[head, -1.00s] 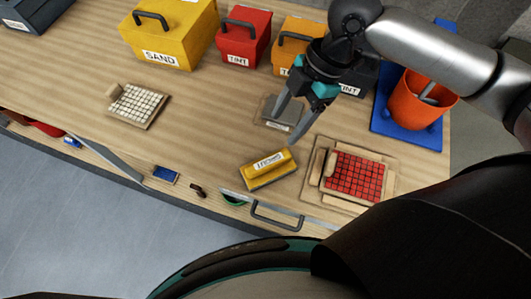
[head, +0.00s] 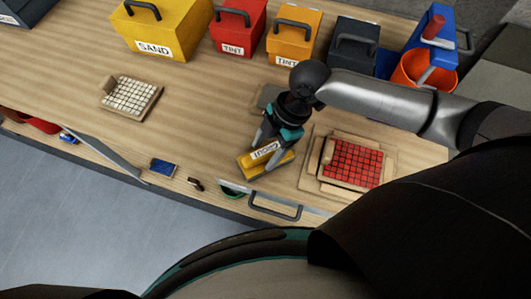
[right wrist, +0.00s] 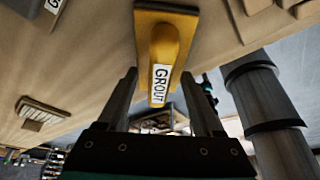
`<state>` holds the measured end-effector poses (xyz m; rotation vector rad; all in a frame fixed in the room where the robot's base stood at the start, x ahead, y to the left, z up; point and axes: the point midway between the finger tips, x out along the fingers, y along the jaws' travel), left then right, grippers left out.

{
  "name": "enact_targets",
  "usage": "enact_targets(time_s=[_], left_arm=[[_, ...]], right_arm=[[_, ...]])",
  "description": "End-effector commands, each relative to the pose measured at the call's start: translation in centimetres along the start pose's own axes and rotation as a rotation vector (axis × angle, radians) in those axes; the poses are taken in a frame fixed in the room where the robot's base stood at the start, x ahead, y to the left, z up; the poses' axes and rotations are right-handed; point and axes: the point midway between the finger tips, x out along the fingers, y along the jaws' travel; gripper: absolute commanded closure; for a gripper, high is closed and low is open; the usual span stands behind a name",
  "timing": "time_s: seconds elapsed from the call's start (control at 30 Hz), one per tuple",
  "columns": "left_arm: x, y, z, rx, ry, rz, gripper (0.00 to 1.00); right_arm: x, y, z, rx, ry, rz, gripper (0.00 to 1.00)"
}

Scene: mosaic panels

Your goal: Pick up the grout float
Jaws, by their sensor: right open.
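The grout float is a yellow block with a white GROUT label, lying on the wooden table near its front edge in the head view (head: 250,168). In the right wrist view the float (right wrist: 166,50) shows its yellow handle and flat base. My right gripper (head: 268,152) is open, with its fingers pointing down at the float and partly covering it. In the right wrist view its two fingers (right wrist: 165,88) stand on either side of the label end of the handle, with gaps visible. My left gripper is not in view.
A red mosaic panel (head: 352,163) lies right of the float, a white one (head: 131,98) to the left. Labelled boxes, including the yellow SAND box (head: 150,32), line the back, with an orange bucket (head: 410,72) at right.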

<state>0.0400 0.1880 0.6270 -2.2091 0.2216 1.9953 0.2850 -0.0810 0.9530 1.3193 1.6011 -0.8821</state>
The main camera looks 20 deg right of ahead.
Motion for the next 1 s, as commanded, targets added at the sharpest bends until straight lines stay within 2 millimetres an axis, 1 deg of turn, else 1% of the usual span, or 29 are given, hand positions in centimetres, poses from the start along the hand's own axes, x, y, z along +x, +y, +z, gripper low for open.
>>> enact_targets(time_s=[0.2,0.8,1.0], left_arm=[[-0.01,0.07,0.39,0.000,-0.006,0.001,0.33],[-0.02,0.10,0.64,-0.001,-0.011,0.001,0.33],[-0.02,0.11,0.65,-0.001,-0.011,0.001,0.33]], right_arm=[[0.09,0.00,0.00,0.000,0.000,0.000,0.32],[0.05,0.01,0.01,0.000,-0.001,0.000,1.00],[0.04,0.01,0.01,0.000,0.000,0.001,1.00]])
